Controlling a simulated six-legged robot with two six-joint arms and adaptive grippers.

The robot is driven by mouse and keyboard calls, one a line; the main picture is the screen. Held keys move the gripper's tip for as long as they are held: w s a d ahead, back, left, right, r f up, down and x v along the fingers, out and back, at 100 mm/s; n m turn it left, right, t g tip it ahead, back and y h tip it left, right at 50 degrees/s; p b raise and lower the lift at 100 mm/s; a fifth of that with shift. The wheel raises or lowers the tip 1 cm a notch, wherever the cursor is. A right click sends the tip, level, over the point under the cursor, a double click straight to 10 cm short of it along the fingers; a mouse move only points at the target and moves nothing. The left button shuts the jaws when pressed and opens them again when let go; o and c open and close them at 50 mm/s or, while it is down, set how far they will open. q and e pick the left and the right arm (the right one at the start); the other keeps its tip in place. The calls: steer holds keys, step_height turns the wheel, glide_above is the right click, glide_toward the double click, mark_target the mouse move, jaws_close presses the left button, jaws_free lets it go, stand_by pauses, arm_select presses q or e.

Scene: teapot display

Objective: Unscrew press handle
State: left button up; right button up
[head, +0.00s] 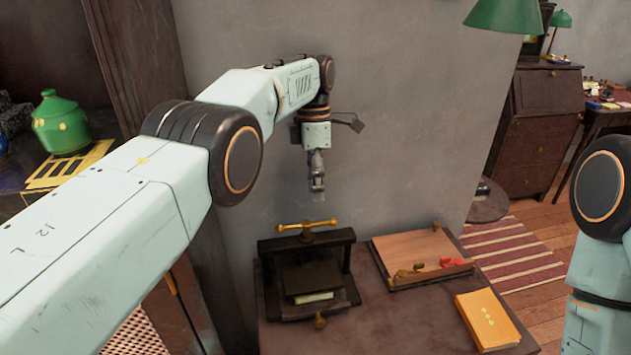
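A dark book press (280,272) stands on the left of a brown table. Its brass press handle (307,226) is a horizontal bar with round ends across the top of the press frame. A pale-edged book (314,297) lies in the press under a dark plate. My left gripper (318,192) points down above the handle, apart from it, with a visible gap. Its fingers look narrow and small from here, so I cannot tell if they are open. Nothing shows in them. My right gripper is out of view; only part of my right arm shows at the right edge.
A wooden tray (418,250) with brass and red pieces lies right of the press. A yellow book (487,320) lies at the table's (400,325) front right. A grey wall stands behind. A green teapot (62,125) sits on a shelf at left.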

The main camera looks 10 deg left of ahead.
arm_select(q)
steer(key=shift+a+r, duration=0.1)
steer(key=shift+r, duration=0.25)
